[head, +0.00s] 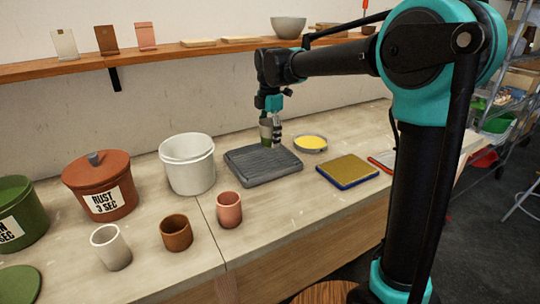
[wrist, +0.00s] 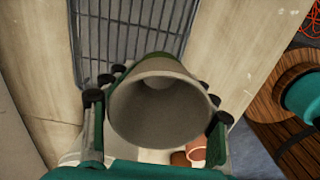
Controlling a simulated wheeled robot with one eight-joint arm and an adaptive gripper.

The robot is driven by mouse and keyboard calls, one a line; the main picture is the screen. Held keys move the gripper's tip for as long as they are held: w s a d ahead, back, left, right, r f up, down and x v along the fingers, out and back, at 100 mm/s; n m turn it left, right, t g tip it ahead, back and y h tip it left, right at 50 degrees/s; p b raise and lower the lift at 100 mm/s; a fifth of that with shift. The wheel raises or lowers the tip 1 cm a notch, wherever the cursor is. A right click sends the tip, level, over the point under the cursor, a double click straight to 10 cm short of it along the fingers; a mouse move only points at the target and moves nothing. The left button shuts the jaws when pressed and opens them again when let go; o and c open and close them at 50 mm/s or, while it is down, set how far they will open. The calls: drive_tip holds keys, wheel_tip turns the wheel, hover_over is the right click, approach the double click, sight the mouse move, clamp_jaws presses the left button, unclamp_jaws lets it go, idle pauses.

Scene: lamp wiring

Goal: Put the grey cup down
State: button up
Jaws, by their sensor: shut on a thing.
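The grey cup (wrist: 158,128) is between the two fingers of my gripper (wrist: 158,106) in the wrist view, its open mouth towards the camera and empty inside. In the head view the cup (head: 266,130) is small, grey above and greenish lower down, and partly covered by my gripper (head: 272,132). My gripper is shut on it and points down. The cup is at the back edge of the dark grey ribbed tray (head: 262,178). I cannot tell whether it touches anything below.
A white bucket (head: 188,172) stands left of the tray. A yellow-topped round dish (head: 310,143) and a yellow sponge-like pad (head: 347,170) lie right. A pink cup (head: 229,210), a brown cup (head: 176,232) and a white cup (head: 111,248) stand in front.

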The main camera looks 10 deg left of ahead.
sight(270, 122)
drive_tip(key=shift+f, duration=3.6)
drive_tip(key=o, duration=1.3)
drive_tip(key=shift+f, duration=0.1)
wheel_tip(270, 122, up, 12)
drive_tip(key=shift+r, duration=0.15)
